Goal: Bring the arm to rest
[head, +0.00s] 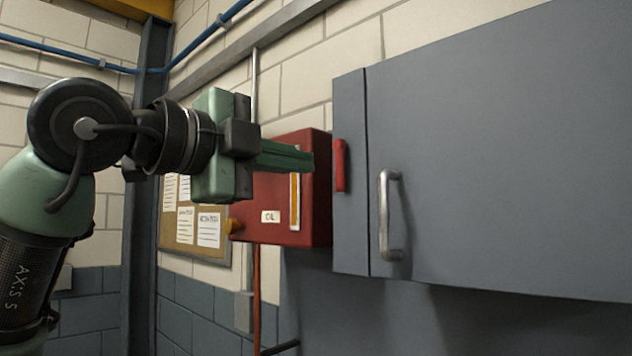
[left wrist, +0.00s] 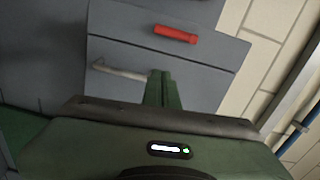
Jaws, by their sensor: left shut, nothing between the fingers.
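My left arm comes in from the left in the head view. Its green gripper (head: 308,159) points right, in front of a red box, with its fingers together and nothing between them. In the left wrist view the closed fingers (left wrist: 161,88) point toward the grey cabinet. The fingertips look apart from the red handle and the metal handle, though the exact gap is hard to tell. My right gripper is not in either view.
A grey cabinet (head: 500,150) fills the right side, with a red handle (head: 340,165) and a metal bar handle (head: 384,215). A red box (head: 318,215) with a gauge hangs on the brick wall. A notice board (head: 222,258) hangs behind the arm.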

